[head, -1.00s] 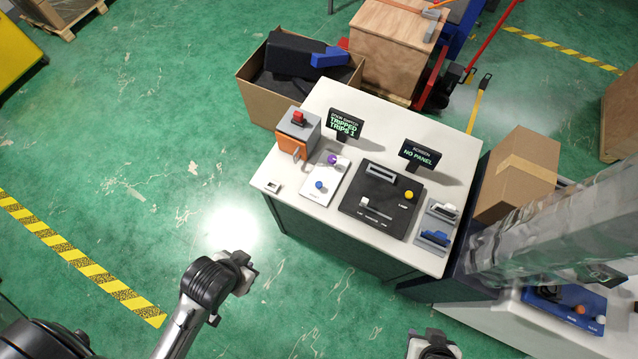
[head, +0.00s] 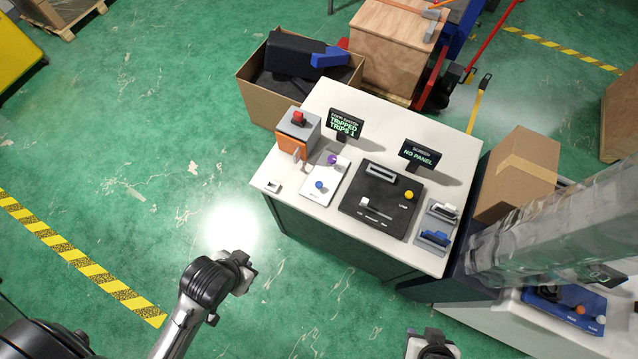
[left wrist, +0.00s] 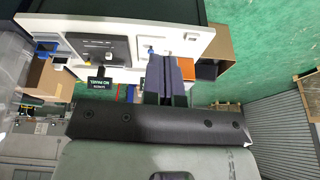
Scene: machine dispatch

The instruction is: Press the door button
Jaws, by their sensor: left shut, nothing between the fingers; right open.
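No button carries a label I can read as door. A white control plate (head: 325,180) on the white-topped cabinet holds a purple knob (head: 332,160) and a blue button (head: 319,185). A small display (head: 345,125) behind it reads tripped, trips 1. My left gripper (head: 246,272) is in front of the cabinet, left of its near corner and apart from it. In the left wrist view its fingers (left wrist: 170,58) are shut and empty, with part of the plate visible beside them. My right gripper (head: 433,338) is open at the bottom edge, partly cut off.
An orange-and-grey box with a red knob (head: 298,119) stands left of the plate. A black panel (head: 382,200) with a slider and yellow button lies right of it. A blue button panel (head: 565,308) is at lower right. Green floor left of the cabinet is clear.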

